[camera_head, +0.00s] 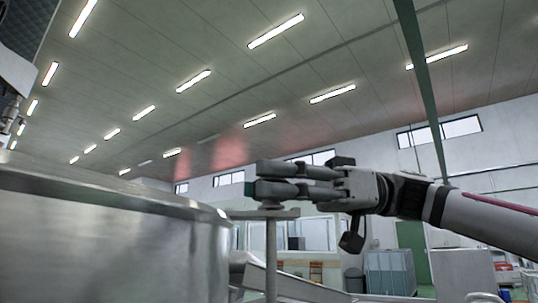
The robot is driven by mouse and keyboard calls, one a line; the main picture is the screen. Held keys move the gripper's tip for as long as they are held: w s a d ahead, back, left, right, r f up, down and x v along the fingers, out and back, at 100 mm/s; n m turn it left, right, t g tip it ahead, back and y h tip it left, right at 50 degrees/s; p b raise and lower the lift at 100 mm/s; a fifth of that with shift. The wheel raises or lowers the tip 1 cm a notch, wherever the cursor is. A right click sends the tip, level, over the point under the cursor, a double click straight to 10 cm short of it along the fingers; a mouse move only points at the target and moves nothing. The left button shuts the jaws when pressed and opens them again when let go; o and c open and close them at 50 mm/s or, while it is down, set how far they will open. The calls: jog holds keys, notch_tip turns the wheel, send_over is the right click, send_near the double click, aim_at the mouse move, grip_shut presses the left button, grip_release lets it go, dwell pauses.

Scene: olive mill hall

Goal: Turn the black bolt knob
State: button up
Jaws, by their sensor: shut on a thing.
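My gripper (264,179) reaches in from the right, fingers level and pointing left, at the top of a thin upright post (271,262). The post carries a flat horizontal plate (285,214) just under the fingers. The small dark piece of the black bolt knob (270,206) shows between the fingertips and the plate. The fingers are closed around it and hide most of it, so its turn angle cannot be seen.
A large round steel vessel (110,235) fills the lower left, its rim close to the fingertips. A grey metal chute (290,287) runs low behind the post. Grey cabinets (389,272) stand farther back on the right. Space above the gripper is clear.

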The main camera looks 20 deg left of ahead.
jog(key=shift+a+f+n+g+h+p, duration=0.1)
jog(key=shift+f+n+g+h+p, duration=0.05)
jog(key=shift+n+g+h+p, duration=1.45)
jog(key=shift+f+h, duration=0.1)
jog(key=shift+h, duration=0.3)
jog(key=o, duration=1.2)
jog(key=shift+g, duration=0.3)
jog(key=shift+y+b, duration=0.3)
jog(key=shift+y, duration=0.2)
